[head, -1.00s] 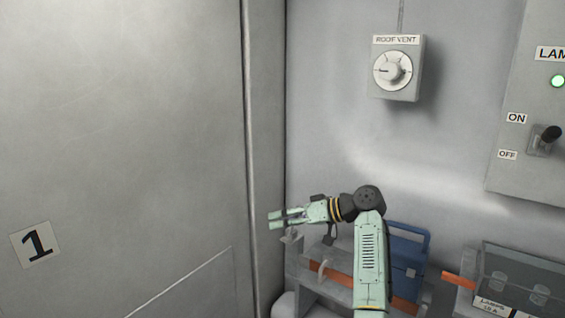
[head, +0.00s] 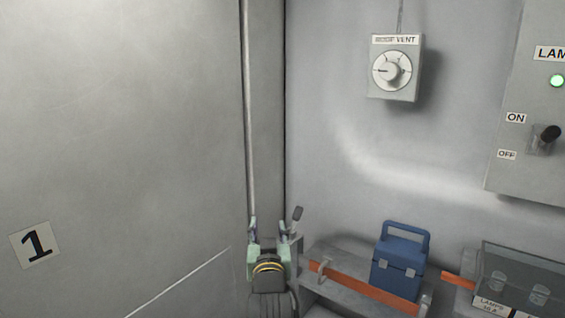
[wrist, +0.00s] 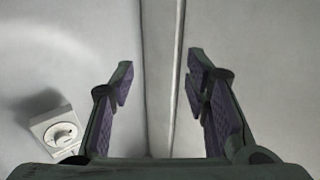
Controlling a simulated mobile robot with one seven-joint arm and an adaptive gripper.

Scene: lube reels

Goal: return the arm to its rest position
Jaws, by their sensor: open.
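My gripper (head: 268,232) is at the lower middle of the head view, with its two fingers pointing up and apart. In the wrist view my gripper (wrist: 165,90) shows both dark fingers spread wide, with nothing between them. Behind the fingers is the grey wall corner with a vertical strip (wrist: 178,80). My gripper touches nothing that I can see. The rest of my arm is mostly below the picture.
A roof vent dial box (head: 394,68) hangs on the back wall, also in the wrist view (wrist: 58,132). A lamp switch panel (head: 530,100) is at right. A blue case (head: 400,262) stands on the shelf (head: 340,283) right of my gripper.

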